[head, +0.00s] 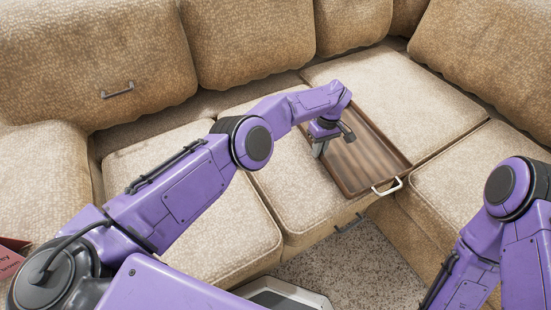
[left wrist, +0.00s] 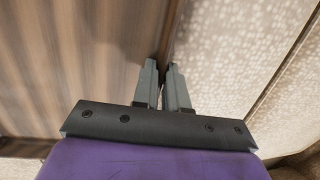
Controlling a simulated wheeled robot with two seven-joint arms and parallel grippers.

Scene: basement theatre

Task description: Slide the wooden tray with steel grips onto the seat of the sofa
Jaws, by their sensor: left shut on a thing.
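The brown wooden tray with steel grips (head: 372,160) lies on the seat of the beige sofa (head: 345,215), across the seat cushions near the inner corner. One steel grip (head: 387,187) shows at its near end; the far end is partly hidden by my left arm. My left gripper (head: 320,150) is at the tray's left long side. In the left wrist view my left gripper (left wrist: 168,72) is shut on the tray's rim, with the wooden floor of the tray (left wrist: 75,65) on one side and the sofa cushion (left wrist: 235,50) on the other. My right gripper is out of view.
Sofa back cushions (head: 250,40) rise behind the seat. The left seat cushion (head: 155,160) is bare. Speckled carpet (head: 355,270) shows in front of the sofa. A red item (head: 12,255) is at the left edge. My right arm is at the right.

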